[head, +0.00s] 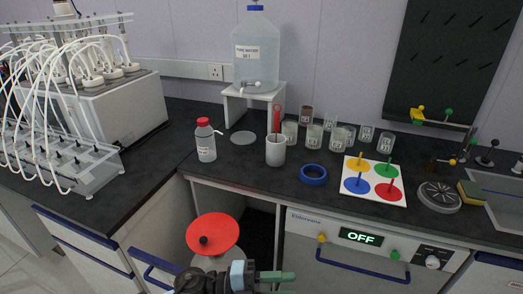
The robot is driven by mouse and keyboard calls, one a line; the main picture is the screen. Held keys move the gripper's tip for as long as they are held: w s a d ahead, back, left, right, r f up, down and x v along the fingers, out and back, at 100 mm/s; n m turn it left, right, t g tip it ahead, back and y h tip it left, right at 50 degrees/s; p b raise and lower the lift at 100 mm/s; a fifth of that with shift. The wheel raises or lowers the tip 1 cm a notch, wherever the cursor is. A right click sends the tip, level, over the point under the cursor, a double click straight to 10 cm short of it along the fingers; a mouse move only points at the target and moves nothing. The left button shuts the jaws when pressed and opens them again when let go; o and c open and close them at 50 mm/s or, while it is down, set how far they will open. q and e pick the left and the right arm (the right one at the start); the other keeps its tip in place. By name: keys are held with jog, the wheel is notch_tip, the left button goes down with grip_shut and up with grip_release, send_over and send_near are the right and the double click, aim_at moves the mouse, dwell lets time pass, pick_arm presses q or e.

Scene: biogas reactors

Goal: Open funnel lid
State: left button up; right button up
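A round red lid (224,231) with a black knob (203,240) sits on a pale round vessel (207,263), below the counter front. I take it for the funnel lid; the vessel is mostly hidden beneath it. My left gripper (280,284) is at the bottom edge, below and right of the lid and apart from it. Its green fingers point right, look spread, and hold nothing I can see; the lower one is cut off by the frame. My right gripper is not in view.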

pick_arm(q)
jog(key=s+a+f+n+t+y, duration=0.25)
jog(key=a+n+t, duration=0.2)
jog(key=n, duration=0.25)
jog(key=s+a+f+n+t+y+p, duration=0.1)
jog(key=a+f+n+t+y, duration=0.25)
jog(key=n+t, duration=0.35)
jog(key=s+a+f+n+t+y, duration=0.1)
jog(key=a+f+n+t+y, duration=0.3)
jog(key=n, duration=0.4)
jog(key=s+a+f+n+g+y, duration=0.3)
jog(key=s+a, duration=0.3)
jog(key=s, duration=0.3)
jog(key=s+a+f+n+g+y, duration=0.3)
jog(key=s+a+f, duration=0.3)
jog(key=s, duration=0.4)
jog(key=shift+a+f+n+g+y+p, duration=0.35)
jog(key=shift+n+p, duration=0.1)
jog(key=shift+n, duration=0.35)
jog(key=o, duration=0.3)
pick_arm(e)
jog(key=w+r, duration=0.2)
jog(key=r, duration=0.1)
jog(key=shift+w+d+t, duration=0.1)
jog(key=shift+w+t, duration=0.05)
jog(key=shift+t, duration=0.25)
pick_arm(q)
jog(key=shift+w, duration=0.1)
